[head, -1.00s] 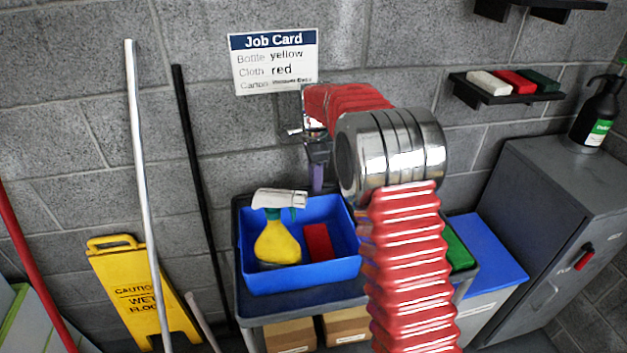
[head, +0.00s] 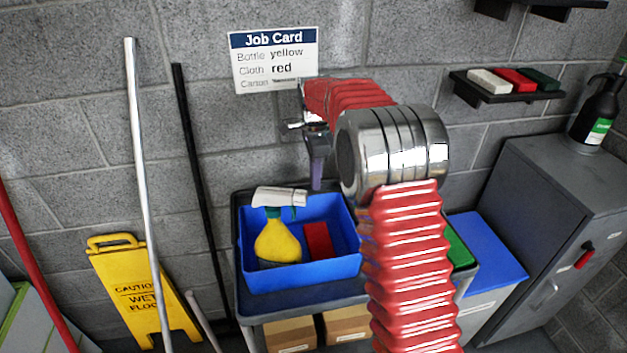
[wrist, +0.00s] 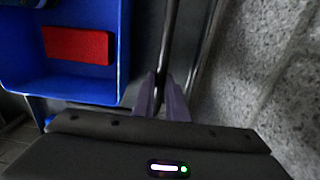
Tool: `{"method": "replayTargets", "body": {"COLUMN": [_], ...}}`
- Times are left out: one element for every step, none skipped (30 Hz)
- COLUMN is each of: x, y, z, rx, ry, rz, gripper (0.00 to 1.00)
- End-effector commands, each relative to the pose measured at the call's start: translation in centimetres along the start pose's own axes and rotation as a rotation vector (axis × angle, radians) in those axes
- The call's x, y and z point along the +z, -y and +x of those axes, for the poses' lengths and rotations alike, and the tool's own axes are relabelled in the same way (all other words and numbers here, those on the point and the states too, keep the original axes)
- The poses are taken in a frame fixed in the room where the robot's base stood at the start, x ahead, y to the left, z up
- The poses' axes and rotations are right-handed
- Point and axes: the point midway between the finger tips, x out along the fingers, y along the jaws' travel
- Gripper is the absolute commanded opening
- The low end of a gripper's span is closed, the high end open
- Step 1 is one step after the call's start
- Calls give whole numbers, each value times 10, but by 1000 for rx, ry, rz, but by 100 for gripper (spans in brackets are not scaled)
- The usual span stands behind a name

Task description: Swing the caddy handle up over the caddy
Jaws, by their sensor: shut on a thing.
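The blue caddy (head: 300,278) stands upright on the cart, with a yellow spray bottle (head: 277,243) and a red cloth (head: 318,240) inside. My gripper (head: 317,186) is just behind the caddy's back wall, pointing down. In the wrist view my gripper (wrist: 162,88) is shut on a thin dark bar, the caddy handle (wrist: 171,40). The handle runs along beside the caddy (wrist: 62,88), on the wall side, apart from its rim. The red cloth also shows there (wrist: 78,46). In the head view I cannot make out the handle. My arm hides the caddy's right surroundings.
The grey cart (head: 300,308) holds cartons (head: 290,334) below. A green item (head: 459,248) and a blue-lidded bin (head: 487,250) are to the right. The block wall (head: 225,135) is close behind my gripper. A black pole (head: 195,150) leans left of the caddy.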

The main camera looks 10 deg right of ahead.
Motion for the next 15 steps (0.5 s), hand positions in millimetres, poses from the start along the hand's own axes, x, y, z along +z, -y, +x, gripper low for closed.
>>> {"method": "replayTargets", "body": {"x": [0,0,0,0,0,0,0,0,0,0,0,0,0,0,0], "y": [0,-1,-1,-1,-1,-1,-1,-1,-1,-2,-2,-2,-2,-2,-2], "z": [-2,-4,-5,-7,-8,-10,-11,-12,-14,-16,-17,-18,-19,-20,-21], "rx": [0,0,0,0,-1,-1,-1,-1,-1,0,0,0,0,0,0], "ry": [0,0,0,0,0,0,0,0,0,0,0,0,0,0,0], "rz": [0,0,0,0,0,0,0,0,0,0,0,0,0,0,0], "gripper": [7,7,7,7,7,7,7,7,7,7,7,7,7,7,7]}}
